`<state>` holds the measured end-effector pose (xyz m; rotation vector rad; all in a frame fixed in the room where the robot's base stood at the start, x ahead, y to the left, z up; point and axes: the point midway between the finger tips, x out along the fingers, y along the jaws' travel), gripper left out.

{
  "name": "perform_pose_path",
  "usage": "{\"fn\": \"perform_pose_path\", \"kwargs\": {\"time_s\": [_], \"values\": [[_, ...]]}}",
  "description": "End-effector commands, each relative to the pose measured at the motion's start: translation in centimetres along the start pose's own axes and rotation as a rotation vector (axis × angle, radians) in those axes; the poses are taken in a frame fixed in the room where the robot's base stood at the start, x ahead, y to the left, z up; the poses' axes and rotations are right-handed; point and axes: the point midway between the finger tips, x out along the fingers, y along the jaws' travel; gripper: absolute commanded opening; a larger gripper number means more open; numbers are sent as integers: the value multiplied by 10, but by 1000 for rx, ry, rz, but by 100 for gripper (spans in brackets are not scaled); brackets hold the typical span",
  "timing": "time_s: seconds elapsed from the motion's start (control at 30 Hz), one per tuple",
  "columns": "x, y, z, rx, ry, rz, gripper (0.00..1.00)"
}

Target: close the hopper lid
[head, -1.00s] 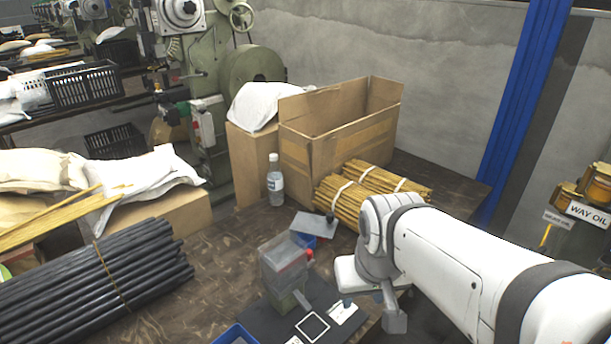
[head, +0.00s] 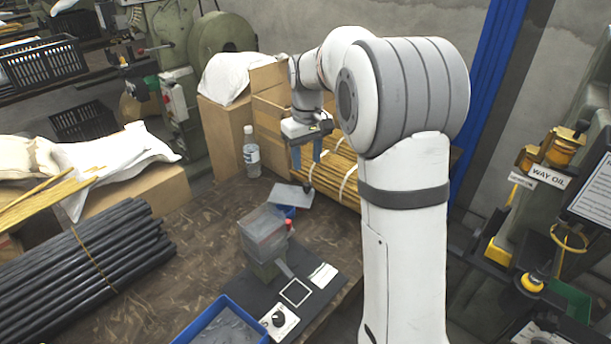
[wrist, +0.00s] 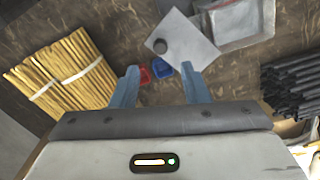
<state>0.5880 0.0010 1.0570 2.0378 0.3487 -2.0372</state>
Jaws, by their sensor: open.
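The hopper (head: 263,232) is a see-through grey box on a small press on the table. Its lid (head: 287,195) is a flat grey plate with a dark knob (head: 308,189), standing open off the hopper's far side. In the wrist view the lid (wrist: 186,40) shows with its knob (wrist: 158,46), next to the hopper (wrist: 243,22). My gripper (head: 307,158) is open and empty, pointing down above the table, beyond the lid. In the wrist view the lid and knob lie just ahead of the fingertips (wrist: 160,82).
A small blue bin (head: 287,211) sits partly under the lid; the wrist view shows a red bin (wrist: 142,75) beside it. Tied wooden sticks (head: 340,177) and a cardboard box (head: 270,110) stand behind. A water bottle (head: 251,155) is left. A blue tray (head: 222,322) is in front.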

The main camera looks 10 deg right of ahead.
Motion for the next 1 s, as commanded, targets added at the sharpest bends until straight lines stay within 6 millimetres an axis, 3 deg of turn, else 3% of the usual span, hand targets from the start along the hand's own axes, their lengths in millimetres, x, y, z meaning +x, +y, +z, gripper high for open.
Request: {"fn": "perform_pose_path", "kwargs": {"time_s": [0.5, 0.87, 1.0], "values": [[70, -1, -1, -4, -4, -1, 41], [77, -1, -2, -4, -1, 0, 41], [77, -1, -2, -4, -1, 0, 31]]}}
